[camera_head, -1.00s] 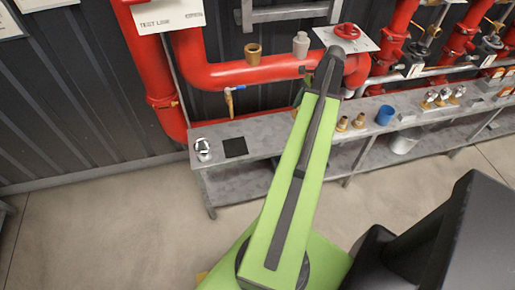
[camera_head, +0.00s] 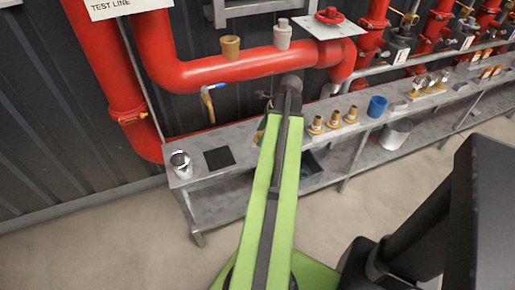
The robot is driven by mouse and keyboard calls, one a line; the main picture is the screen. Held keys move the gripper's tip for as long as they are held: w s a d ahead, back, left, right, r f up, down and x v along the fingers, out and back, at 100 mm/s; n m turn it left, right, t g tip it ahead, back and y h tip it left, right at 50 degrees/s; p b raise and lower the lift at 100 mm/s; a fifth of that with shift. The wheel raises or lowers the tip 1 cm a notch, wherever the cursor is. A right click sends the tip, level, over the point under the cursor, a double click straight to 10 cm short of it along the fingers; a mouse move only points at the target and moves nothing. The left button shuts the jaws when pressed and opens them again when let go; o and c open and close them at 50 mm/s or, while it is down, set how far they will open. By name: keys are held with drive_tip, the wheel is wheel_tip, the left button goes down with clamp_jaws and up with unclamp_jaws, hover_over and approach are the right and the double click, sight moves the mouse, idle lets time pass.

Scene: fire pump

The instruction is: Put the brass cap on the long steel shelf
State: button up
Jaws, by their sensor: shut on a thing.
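The long steel shelf (camera_head: 245,143) runs from the lower left to the upper right below the red pipes, with a lower tier under it. My green arm (camera_head: 268,200) reaches up from the bottom to a dark joint in front of the shelf. My gripper is hidden behind this arm, and what it holds does not show clearly. A small brownish patch shows at the arm's left edge; I cannot tell what it is. A brass cup-shaped piece (camera_head: 230,46) stands on the red pipe; I cannot tell whether it is the brass cap.
A chrome piece (camera_head: 181,164) and a black square (camera_head: 218,158) are at the shelf's left end. Several brass fittings (camera_head: 334,118) and a blue cup (camera_head: 377,106) stand right of my arm. A grey fitting (camera_head: 283,35) is on the red pipe (camera_head: 205,75). A bucket (camera_head: 396,134) sits below.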

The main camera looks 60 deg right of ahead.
drive_tip(key=shift+w+d+f, duration=0.1)
drive_tip(key=shift+w+f, duration=0.4)
drive_tip(key=shift+w, duration=0.3)
wheel_tip(320, 180, down, 4)
drive_tip(key=b, duration=0.4)
drive_tip(key=shift+f+b, duration=0.2)
drive_tip(key=shift+b, duration=0.15)
drive_tip(key=shift+r+p, duration=0.3)
drive_tip(key=shift+f, duration=0.25)
drive_tip(key=o, duration=1.5)
drive_tip(key=shift+o, duration=0.2)
drive_tip(key=shift+r, duration=0.1)
drive_tip(key=p+v, duration=1.1)
drive_tip(key=v, duration=0.1)
drive_tip(key=shift+w+r, duration=0.1)
drive_tip(key=shift+r, duration=0.15)
drive_tip(key=shift+f, duration=0.1)
